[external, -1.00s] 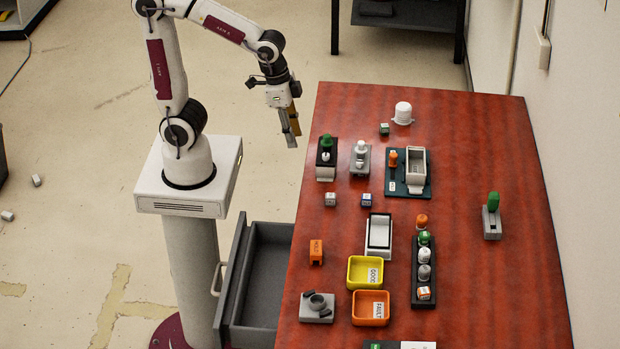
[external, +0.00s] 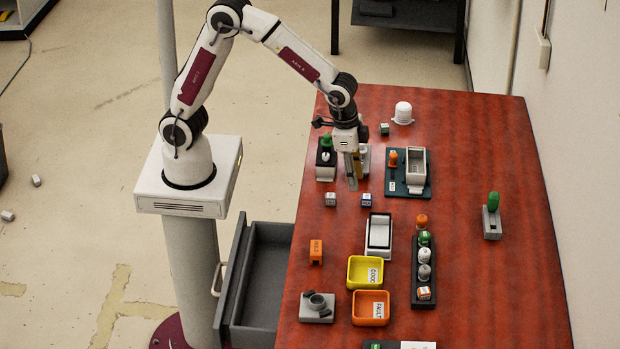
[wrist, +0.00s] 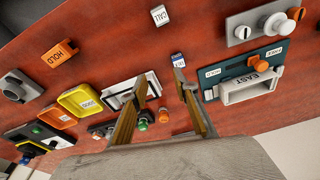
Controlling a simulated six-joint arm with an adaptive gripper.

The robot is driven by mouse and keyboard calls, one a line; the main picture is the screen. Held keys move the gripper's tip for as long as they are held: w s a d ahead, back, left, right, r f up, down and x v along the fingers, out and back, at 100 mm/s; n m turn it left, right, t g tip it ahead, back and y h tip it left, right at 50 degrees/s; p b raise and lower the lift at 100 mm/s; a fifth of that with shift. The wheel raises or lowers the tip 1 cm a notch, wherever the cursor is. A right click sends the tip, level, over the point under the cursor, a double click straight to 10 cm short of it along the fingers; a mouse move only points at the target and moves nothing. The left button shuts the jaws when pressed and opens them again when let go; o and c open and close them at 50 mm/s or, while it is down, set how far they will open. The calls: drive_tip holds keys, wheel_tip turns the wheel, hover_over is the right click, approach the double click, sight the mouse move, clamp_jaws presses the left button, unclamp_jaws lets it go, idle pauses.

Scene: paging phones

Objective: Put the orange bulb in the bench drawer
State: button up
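My gripper (external: 353,181) is above the bench, left of the teal plate. Its fingers (wrist: 161,80) are apart in the wrist view with nothing between them. The bench drawer (external: 266,270) is pulled out on the bench's left side and its visible inside looks empty.
A yellow bin (external: 352,273), an orange bin (external: 357,313) and a white-rimmed tray (external: 379,236) lie toward the near side. Small cubes (external: 366,200) lie under my gripper. A green-handled switch (external: 492,215) stands right. The bench is clear between rack and switch.

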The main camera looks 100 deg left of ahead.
drive_tip(key=t, duration=0.1)
approach(420, 217)
drive_tip(key=s+f, duration=0.1)
drive_tip(key=f, duration=0.1)
drive_tip(key=s+a+f, duration=0.1)
drive_tip(key=s+f, duration=0.3)
drive_tip(key=shift+s+a, duration=0.1)
drive_tip(key=shift+a, duration=0.2)
drive_tip(key=shift+n+t+h, duration=0.3)
drive_tip(key=shift+t, duration=0.6)
drive_tip(key=w+r, duration=0.1)
drive_tip(key=w, duration=0.2)
drive_tip(key=w+d+r, duration=0.1)
drive_tip(key=w, duration=0.1)
drive_tip(key=shift+r, duration=0.35)
drive_tip(key=shift+f, duration=0.1)
drive_tip(key=shift+x, duration=1.2)
drive_tip(key=shift+f, duration=0.1)
drive_tip(key=shift+x, duration=2.5)
drive_tip(key=shift+d, duration=0.1)
drive_tip(key=shift+c, duration=0.4)
drive_tip(key=c, duration=0.8)
